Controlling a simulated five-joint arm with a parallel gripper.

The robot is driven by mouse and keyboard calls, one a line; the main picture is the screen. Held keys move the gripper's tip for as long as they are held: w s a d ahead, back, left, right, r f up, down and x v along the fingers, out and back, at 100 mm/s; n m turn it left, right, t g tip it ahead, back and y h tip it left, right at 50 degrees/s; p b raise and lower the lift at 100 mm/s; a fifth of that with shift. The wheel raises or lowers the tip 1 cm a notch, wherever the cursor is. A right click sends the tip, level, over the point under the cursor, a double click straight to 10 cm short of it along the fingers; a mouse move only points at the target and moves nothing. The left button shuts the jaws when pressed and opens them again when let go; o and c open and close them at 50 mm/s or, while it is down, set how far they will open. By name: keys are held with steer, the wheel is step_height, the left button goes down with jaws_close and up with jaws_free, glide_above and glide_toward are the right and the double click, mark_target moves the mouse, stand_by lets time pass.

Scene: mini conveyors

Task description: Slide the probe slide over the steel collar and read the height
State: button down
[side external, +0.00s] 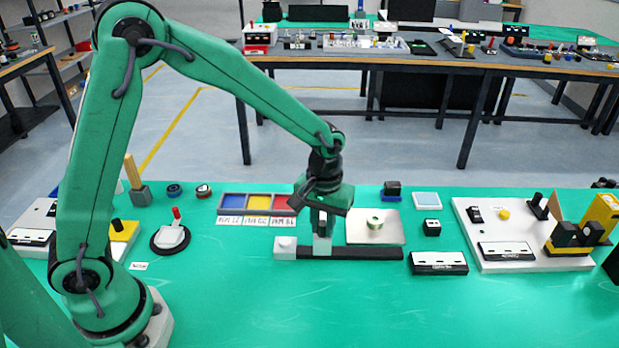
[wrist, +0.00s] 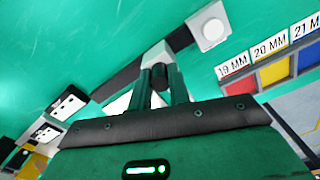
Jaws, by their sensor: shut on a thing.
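My gripper (side external: 322,226) is over the dark rail (side external: 365,253), shut on the pale grey probe slide (side external: 322,246). The slide stands upright on the rail, between the white end block (side external: 285,245) and the collar. The steel collar (side external: 375,223), ring-like with a greenish tint, sits on a pale plate (side external: 392,237) behind the rail, to the right of the slide and apart from it. In the wrist view, my fingers (wrist: 163,85) close around a dark part of the slide (wrist: 157,52). The collar is hidden there.
Blue, yellow and red bins (side external: 257,203) stand behind the slide; the wrist view shows labels 19 MM, 20 MM and 21 MM (wrist: 270,47). A white fixture board (side external: 490,260) is farther right. The front mat is clear.

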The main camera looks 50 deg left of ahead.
steer(key=w+d, duration=0.4)
steer(key=w, duration=0.1)
steer(key=w+d, duration=0.4)
steer(key=d, duration=0.1)
steer(key=shift+w+d+r, duration=0.1)
steer(key=shift+w+d, duration=0.1)
steer(key=shift+w, duration=0.15)
steer(key=c, duration=1.4)
jaws_free()
steer(key=shift+o, duration=0.4)
steer(key=shift+s, duration=0.1)
step_height(320, 180, up, 8)
